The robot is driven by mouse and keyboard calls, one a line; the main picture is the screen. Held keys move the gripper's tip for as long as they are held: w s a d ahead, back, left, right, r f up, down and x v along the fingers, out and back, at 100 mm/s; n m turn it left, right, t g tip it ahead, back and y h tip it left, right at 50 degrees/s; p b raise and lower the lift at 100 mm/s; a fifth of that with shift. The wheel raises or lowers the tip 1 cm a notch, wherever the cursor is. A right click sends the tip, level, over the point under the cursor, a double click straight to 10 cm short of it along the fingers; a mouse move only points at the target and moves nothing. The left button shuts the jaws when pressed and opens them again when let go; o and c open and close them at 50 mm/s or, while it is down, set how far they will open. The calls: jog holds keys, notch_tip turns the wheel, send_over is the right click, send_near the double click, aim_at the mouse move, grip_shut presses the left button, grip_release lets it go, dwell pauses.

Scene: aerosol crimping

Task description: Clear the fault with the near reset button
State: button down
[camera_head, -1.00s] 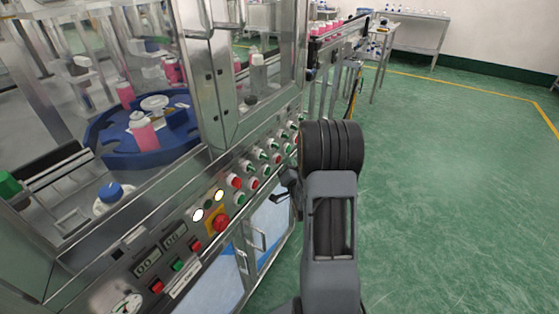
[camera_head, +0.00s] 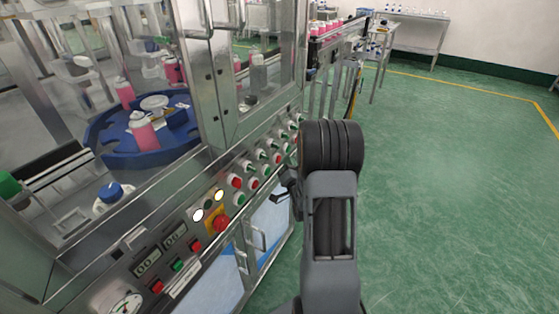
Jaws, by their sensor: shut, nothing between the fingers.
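The control panel (camera_head: 215,254) slopes along the front of the machine and carries several red and green buttons. At its near end are a red button (camera_head: 157,287), a green button (camera_head: 177,265) and another red button (camera_head: 196,245). The labels are too small to read, so I cannot tell which is the near reset button. My gripper (camera_head: 277,198) is shut and empty, to the right of the button rows and in front of the cabinet, partly hidden by my arm. It appears apart from the panel.
A red emergency-stop knob (camera_head: 221,223) on a yellow plate sits mid-panel. A metal rail and door handle (camera_head: 256,236) stick out below. A blue turntable (camera_head: 110,150) with pink bottles stands behind the guard. The green floor (camera_head: 450,200) at right is clear.

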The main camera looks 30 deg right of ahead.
jog(key=shift+w, duration=0.1)
jog(key=shift+w+a+b, duration=0.2)
jog(key=shift+w+b, duration=0.05)
jog(key=shift+b, duration=0.15)
jog(key=shift+w+a, duration=0.2)
jog(key=shift+w, duration=0.15)
dwell(0.7)
jog(key=shift+s+d+b, duration=0.1)
jog(key=shift+s+b, duration=0.05)
jog(key=shift+b, duration=0.15)
jog(key=shift+s+d, duration=0.35)
jog(key=shift+s, duration=0.25)
jog(key=shift+s+d+b, duration=0.25)
jog(key=shift+s+d, duration=0.15)
jog(key=shift+s, duration=0.35)
jog(key=shift+s+d+b, duration=0.25)
jog(key=shift+s+d, duration=0.1)
jog(key=shift+s, duration=0.35)
jog(key=shift+s+d+b, duration=0.25)
jog(key=shift+s+d, duration=0.15)
jog(key=shift+s, duration=0.35)
